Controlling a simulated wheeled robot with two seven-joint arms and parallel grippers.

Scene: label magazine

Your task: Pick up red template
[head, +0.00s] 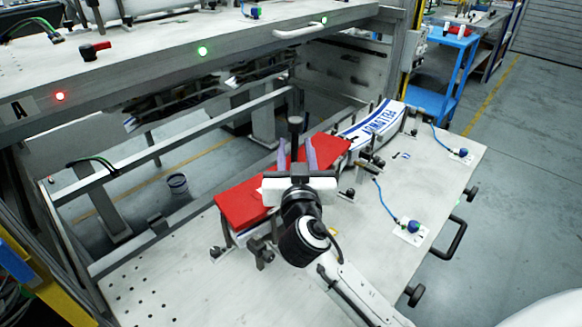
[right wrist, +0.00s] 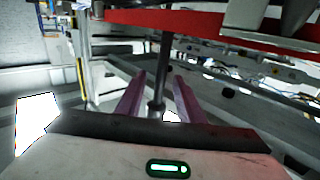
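The red template (head: 240,206) is a long flat red plate lying slantwise on the grey machine table in the head view. Its far right part shows beyond my gripper, and its middle is hidden behind it. In the right wrist view its red edge (right wrist: 190,20) runs across the top. My right gripper (head: 297,154) is over the template's middle in the head view, its two purple fingers apart. Between the fingers (right wrist: 158,92) stands a dark upright post (right wrist: 158,75), with no clear contact. I cannot tell whether the post belongs to the template. My left gripper is not in view.
A blue-and-white printed label stack (head: 372,124) lies beyond the template's right end. Small clamps and blue-cabled sensors (head: 412,226) stand on the table (head: 440,180). A frame beam with a white handle (head: 300,29) crosses behind.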

